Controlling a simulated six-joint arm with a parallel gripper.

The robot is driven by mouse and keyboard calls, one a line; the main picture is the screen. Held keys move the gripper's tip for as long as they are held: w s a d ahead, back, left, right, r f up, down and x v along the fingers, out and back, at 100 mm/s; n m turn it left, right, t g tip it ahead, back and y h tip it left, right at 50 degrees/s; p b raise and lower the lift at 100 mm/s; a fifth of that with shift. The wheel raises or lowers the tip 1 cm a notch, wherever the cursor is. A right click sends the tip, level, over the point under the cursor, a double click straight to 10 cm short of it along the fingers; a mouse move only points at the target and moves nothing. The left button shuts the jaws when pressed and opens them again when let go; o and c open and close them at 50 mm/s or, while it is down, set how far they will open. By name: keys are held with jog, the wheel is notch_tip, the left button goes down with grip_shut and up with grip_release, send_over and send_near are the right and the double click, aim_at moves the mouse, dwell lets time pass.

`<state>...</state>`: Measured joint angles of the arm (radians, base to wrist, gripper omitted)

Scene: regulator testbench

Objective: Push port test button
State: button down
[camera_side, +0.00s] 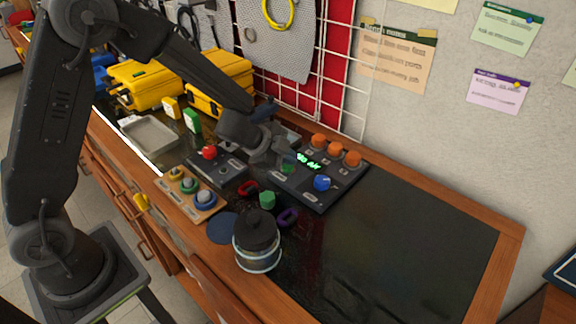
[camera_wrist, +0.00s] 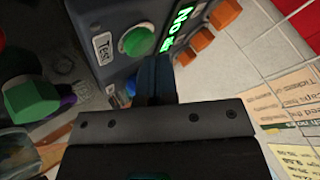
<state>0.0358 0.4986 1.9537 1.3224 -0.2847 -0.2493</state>
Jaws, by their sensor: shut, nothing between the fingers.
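The green test button (camera_wrist: 135,41) sits on the grey test panel (camera_wrist: 92,18), beside a white label reading TEST and a green lit display (camera_wrist: 178,28). In the side view the green button (camera_side: 287,168) shows small on the dark panel (camera_side: 312,193), which also carries orange knobs (camera_side: 335,149) and a blue knob (camera_side: 322,183). My gripper (camera_wrist: 154,78) is shut and empty. Its fingertips are close to the button, just below and right of it in the wrist view. I cannot tell whether they touch the panel. In the side view my gripper (camera_side: 277,150) is over the panel's left part.
A box with a red button (camera_side: 209,152) stands left of the panel. A wooden board with knobs (camera_side: 190,193), a dark-lidded jar (camera_side: 257,243), a green block (camera_side: 267,200) and rings lie in front. Yellow cases (camera_side: 145,84) stand behind left. The bench's right side is clear.

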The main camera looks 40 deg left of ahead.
aim_at(288, 168)
jog(key=shift+f, duration=0.55)
dwell(0.4)
jog(key=shift+r, duration=0.95)
jog(key=shift+r, duration=2.55)
